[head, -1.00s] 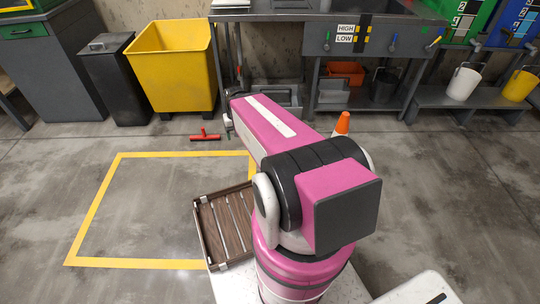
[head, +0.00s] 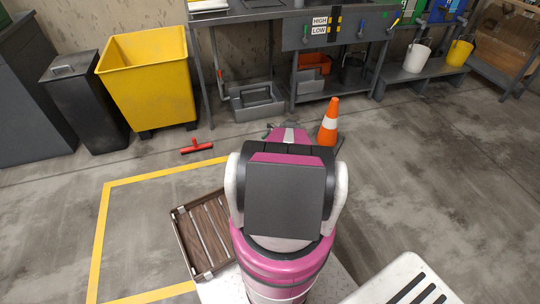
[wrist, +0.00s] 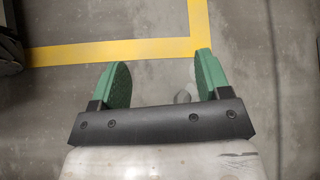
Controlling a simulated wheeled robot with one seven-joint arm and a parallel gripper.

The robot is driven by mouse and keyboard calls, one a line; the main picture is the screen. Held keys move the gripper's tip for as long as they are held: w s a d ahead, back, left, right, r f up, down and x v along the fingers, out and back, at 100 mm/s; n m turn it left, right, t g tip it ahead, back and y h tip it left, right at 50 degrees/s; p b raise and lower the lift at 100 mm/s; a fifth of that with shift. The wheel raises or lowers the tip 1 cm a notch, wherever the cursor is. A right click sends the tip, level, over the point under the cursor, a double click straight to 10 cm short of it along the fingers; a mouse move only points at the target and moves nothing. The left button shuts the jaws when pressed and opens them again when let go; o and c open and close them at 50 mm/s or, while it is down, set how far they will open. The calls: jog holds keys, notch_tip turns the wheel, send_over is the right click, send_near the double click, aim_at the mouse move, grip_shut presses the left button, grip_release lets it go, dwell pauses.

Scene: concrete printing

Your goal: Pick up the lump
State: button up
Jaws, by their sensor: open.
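My gripper (wrist: 163,62) shows in the wrist view with its two green fingers apart and nothing held between them. A small grey blob (wrist: 183,97), which may be the lump, shows between the fingers, nearer the right finger and close to the dark palm bar. It is partly hidden by that bar, and I cannot tell how far below the gripper it is.
A yellow floor line (wrist: 110,50) turns a corner beyond the fingers. An orange cone (head: 328,122) stands just right of my arm. A red squeegee (head: 197,146) lies left of it. A yellow bin (head: 148,80) and a sink bench (head: 260,18) stand behind. Floor at right is open.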

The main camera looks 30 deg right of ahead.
jog(key=d+f+m+t, duration=0.1)
jog(key=d+f, duration=0.2)
jog(key=d, duration=0.1)
jog(key=s+d+f+m+t, duration=0.1)
jog(key=d+f+m, duration=0.1)
jog(key=d+f, duration=0.2)
jog(key=d+f+m+t+y, duration=0.1)
jog(key=d+f+m, duration=0.1)
jog(key=d+f, duration=0.2)
jog(key=shift+s+d+f+t, duration=0.15)
jog(key=shift+s+d+t, duration=0.15)
jog(key=shift+d, duration=0.35)
jog(key=shift+a+f, duration=0.1)
jog(key=shift+f, duration=0.05)
jog(key=x, duration=0.5)
jog(key=shift+x, duration=2.7)
jog(key=shift+w+f, duration=0.1)
jog(key=shift+w, duration=0.05)
jog(key=shift+c, duration=0.3)
jog(key=c, duration=1)
